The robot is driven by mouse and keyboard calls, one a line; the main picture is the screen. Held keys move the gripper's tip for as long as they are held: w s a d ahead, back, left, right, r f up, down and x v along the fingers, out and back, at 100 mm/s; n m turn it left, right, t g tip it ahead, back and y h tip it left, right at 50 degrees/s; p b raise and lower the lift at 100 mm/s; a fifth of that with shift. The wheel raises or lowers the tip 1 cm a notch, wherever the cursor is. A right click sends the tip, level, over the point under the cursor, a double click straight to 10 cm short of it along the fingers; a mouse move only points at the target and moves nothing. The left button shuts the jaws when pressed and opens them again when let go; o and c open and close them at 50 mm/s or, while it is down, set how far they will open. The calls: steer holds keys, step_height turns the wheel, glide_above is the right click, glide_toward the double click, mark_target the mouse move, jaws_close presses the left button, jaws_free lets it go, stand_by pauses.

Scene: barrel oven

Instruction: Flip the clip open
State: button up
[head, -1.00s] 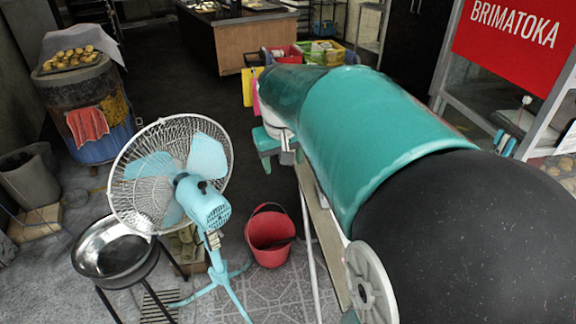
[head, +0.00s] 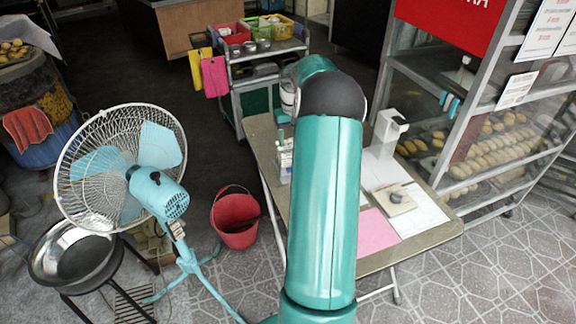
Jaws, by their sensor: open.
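The folding table (head: 435,233) holds papers and small items. A small beige block with a dark round knob (head: 398,203) lies on a white sheet (head: 425,218); it may be the clip, but I cannot tell, nor whether it is open. My gripper (head: 284,120) is mostly hidden behind my teal arm; a small part shows below the wrist, above the table's left part. Its jaws are open and no held thing shows. My arm covers the middle of the table.
A white upright device (head: 390,132) stands at the table's back right. A pink sheet (head: 376,232) lies in front. A glass bread case (head: 480,130) borders the right. A fan (head: 150,185), red bucket (head: 235,222) and metal bowl (head: 75,255) stand left. A cart (head: 262,75) is behind.

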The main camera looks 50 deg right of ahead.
step_height(320, 180, down, 13)
steer(key=shift+s+r, duration=0.1)
steer(key=shift+r, duration=0.1)
steer(key=shift+c, duration=0.5)
steer(key=c, duration=0.9)
steer(key=shift+s, duration=0.1)
steer(key=shift+s+a+f+t+h, duration=0.2)
steer(key=shift+s+a+t+h, duration=0.2)
steer(key=shift+t, duration=0.2)
steer(key=shift+s+a+f+t+h, duration=0.2)
steer(key=shift+s+t+h, duration=0.1)
steer(key=shift+t+h, duration=0.25)
steer(key=shift+s+a+f+t+h, duration=0.15)
steer(key=shift+s+f+t+h, duration=0.2)
steer(key=shift+t, duration=0.35)
steer(key=shift+s+a+f+t+h, duration=0.15)
steer(key=shift+f+t+h, duration=0.2)
steer(key=shift+t, duration=0.3)
